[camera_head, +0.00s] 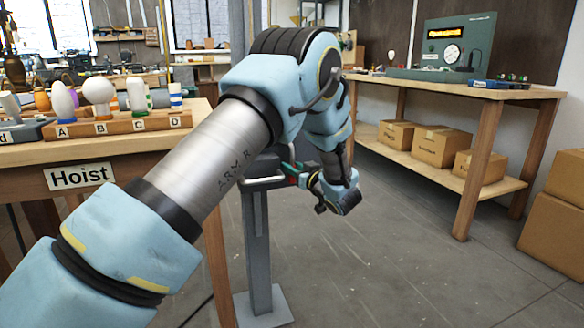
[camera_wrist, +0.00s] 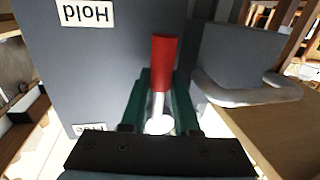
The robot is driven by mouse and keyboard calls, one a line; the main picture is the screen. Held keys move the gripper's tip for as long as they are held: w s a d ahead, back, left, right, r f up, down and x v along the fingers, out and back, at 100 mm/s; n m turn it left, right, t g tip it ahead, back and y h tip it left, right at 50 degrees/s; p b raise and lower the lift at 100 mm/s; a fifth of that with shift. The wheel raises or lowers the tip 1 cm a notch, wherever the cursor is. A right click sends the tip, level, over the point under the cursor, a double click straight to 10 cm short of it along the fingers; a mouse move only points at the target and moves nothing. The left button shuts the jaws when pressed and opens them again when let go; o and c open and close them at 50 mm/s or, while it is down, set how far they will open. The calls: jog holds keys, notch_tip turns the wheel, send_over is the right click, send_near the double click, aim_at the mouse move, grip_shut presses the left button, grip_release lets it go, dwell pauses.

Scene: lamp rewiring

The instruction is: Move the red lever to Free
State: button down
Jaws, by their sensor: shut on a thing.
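In the wrist view the red lever (camera_wrist: 164,52) has a red grip on a bright metal rod and points toward the top of the picture. My gripper (camera_wrist: 162,88) has its green fingers on both sides of the lever, shut on it. The grey panel (camera_wrist: 112,62) behind carries an upside-down "Hold" label (camera_wrist: 86,13) at the upper left. A second label (camera_wrist: 88,128) at the lower left is partly hidden and hard to read. In the head view my gripper (camera_head: 294,174) is at the grey post (camera_head: 258,240), and my arm hides most of the panel.
A grey bent handle (camera_wrist: 245,92) sticks out right of the lever in the wrist view. In the head view a wooden bench (camera_head: 100,150) with a "Hoist" sign stands left, and another bench (camera_head: 440,88) with boxes stands right. The floor between is clear.

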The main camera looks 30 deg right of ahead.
jog(key=shift+d, duration=0.1)
dwell(0.7)
jog(key=d+n, duration=0.1)
jog(key=n, duration=0.1)
jog(key=d+r+n, duration=0.1)
jog(key=shift+s+d+n+g, duration=0.2)
jog(key=shift+d+n+g, duration=0.2)
jog(key=d+n, duration=0.1)
jog(key=r+n, duration=0.1)
jog(key=d+r+n+h, duration=0.1)
jog(key=n, duration=0.1)
jog(key=shift+s+d+g+b, duration=0.15)
jog(key=shift+d+g+b, duration=0.15)
jog(key=shift+g+b, duration=0.1)
jog(key=r+n, duration=0.1)
jog(key=d+r+n+b, duration=0.1)
jog(key=n, duration=0.1)
jog(key=shift+d+r, duration=0.2)
jog(key=shift+s+d+r+n+g+h+b, duration=0.15)
jog(key=shift+r+n+h+b, duration=0.25)
jog(key=shift+r+n, duration=0.4)
jog(key=shift+d+r+n+g+h+b, duration=0.15)
jog(key=shift+r+n+h+b, duration=0.2)
jog(key=shift+r+n, duration=0.45)
